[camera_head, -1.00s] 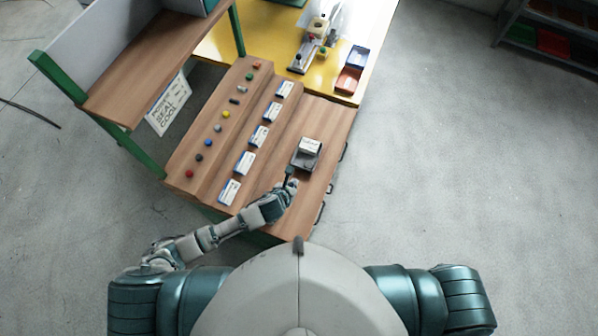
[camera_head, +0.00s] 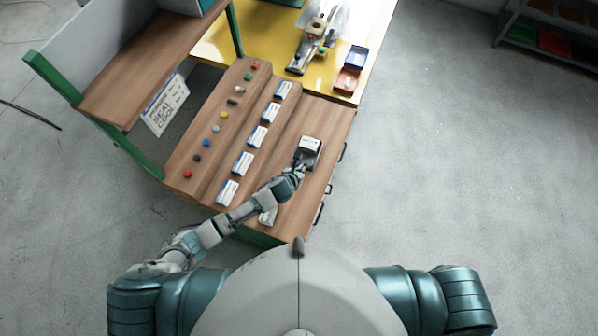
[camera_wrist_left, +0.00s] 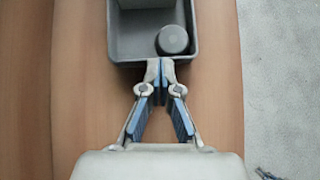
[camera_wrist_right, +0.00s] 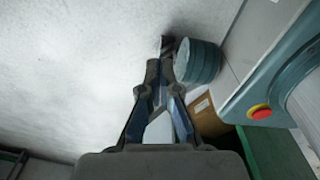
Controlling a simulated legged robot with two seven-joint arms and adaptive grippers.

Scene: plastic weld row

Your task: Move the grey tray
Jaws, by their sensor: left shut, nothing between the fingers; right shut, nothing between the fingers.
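The grey tray (camera_head: 318,156) lies on the wooden bench top right of the label step. It holds a pale box (camera_head: 309,144) toward its far end. In the left wrist view the tray (camera_wrist_left: 125,62) also holds a dark grey round piece (camera_wrist_left: 173,40) in its near right corner. My left gripper (camera_head: 299,167) is at the tray's near side. In the left wrist view its shut fingertips (camera_wrist_left: 160,64) are at the near wall and appear to touch it, with nothing between them. My right gripper (camera_wrist_right: 163,68) is shut and empty, over the floor in its own wrist view.
Several blue-and-white labels (camera_head: 257,136) line the step left of the tray, with coloured knobs (camera_head: 221,128) beyond. A yellow table (camera_head: 340,80) with a fixture and bins (camera_head: 349,80) adjoins the far end. Bench handles (camera_head: 330,188) line the right edge.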

